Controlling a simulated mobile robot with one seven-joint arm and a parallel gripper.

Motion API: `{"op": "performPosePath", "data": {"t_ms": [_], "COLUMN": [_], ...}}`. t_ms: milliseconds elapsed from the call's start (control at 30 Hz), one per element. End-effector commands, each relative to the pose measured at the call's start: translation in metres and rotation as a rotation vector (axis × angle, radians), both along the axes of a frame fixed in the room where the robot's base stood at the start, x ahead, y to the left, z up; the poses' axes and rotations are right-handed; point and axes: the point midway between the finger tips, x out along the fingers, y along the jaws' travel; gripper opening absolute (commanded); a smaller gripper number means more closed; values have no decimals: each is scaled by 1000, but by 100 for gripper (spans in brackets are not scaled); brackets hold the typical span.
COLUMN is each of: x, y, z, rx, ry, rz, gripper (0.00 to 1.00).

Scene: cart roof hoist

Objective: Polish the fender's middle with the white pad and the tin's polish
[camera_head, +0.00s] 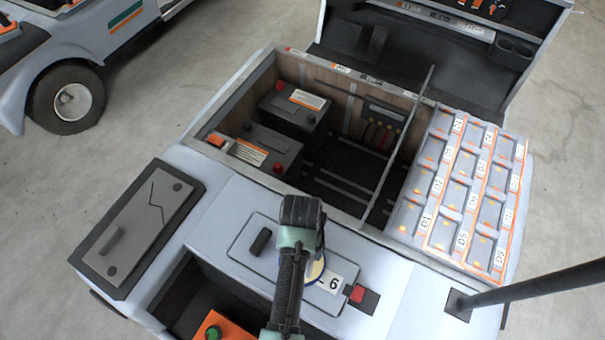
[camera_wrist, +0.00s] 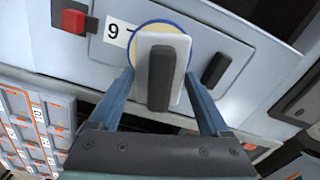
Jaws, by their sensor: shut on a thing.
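My gripper (camera_wrist: 160,84) is shut on the white pad (camera_wrist: 143,66), a white block with a dark handle. One finger is on each side of it. Behind the pad in the wrist view is the round tin (camera_wrist: 158,24), with a blue rim and pale yellow polish. The pad covers the tin's middle; I cannot tell whether the two touch. In the head view the tin (camera_head: 316,268) shows partly beside my arm, on a pale grey lid next to a number label. The pad is hidden there behind my arm. I cannot tell which body panel is the fender.
The lid has a dark handle (camera_head: 260,241) and a red latch (camera_head: 357,293). Behind it is an open bay with black batteries (camera_head: 293,107). Grey numbered modules (camera_head: 462,195) stand at the right. A dark pole (camera_head: 540,285) rises at the lower right. An orange box (camera_head: 222,330) sits in front.

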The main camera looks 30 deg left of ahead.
Motion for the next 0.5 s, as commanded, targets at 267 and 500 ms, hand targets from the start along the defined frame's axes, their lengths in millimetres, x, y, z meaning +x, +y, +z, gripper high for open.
{"op": "performPosePath", "data": {"t_ms": [267,500], "x": [0,0], "y": [0,0], "z": [-10,-33], "rx": [0,0], "ry": [0,0], "rz": [0,0], "gripper": [36,36]}}
